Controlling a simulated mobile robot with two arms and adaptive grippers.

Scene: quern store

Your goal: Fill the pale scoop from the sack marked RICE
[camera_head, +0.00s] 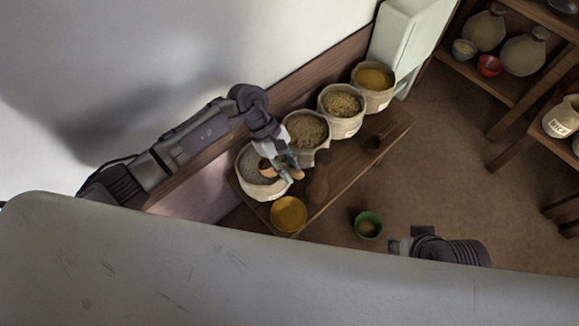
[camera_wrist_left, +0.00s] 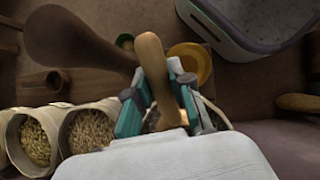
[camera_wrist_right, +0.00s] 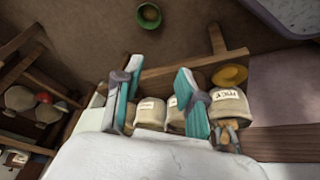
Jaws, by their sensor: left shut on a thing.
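My left gripper (camera_head: 291,160) is over that sack's edge, shut on the pale scoop (camera_head: 296,173). The scoop's tan handle (camera_wrist_left: 150,52) rises between the fingers in the left wrist view. Its bowl end is at the sack mouth, mostly hidden by the gripper; I cannot tell whether it holds grain. My right gripper (camera_wrist_right: 158,70) is open and empty, apart from the sacks.
Sacks of brown (camera_head: 306,128), tan (camera_head: 342,103) and yellow (camera_head: 374,77) contents continue along the wooden bench (camera_head: 345,165). A yellow bowl (camera_head: 289,213) and a dark wooden scoop (camera_head: 318,180) lie beside them. A green bowl (camera_head: 367,224) is off the bench. Shelves (camera_head: 490,78) stand right.

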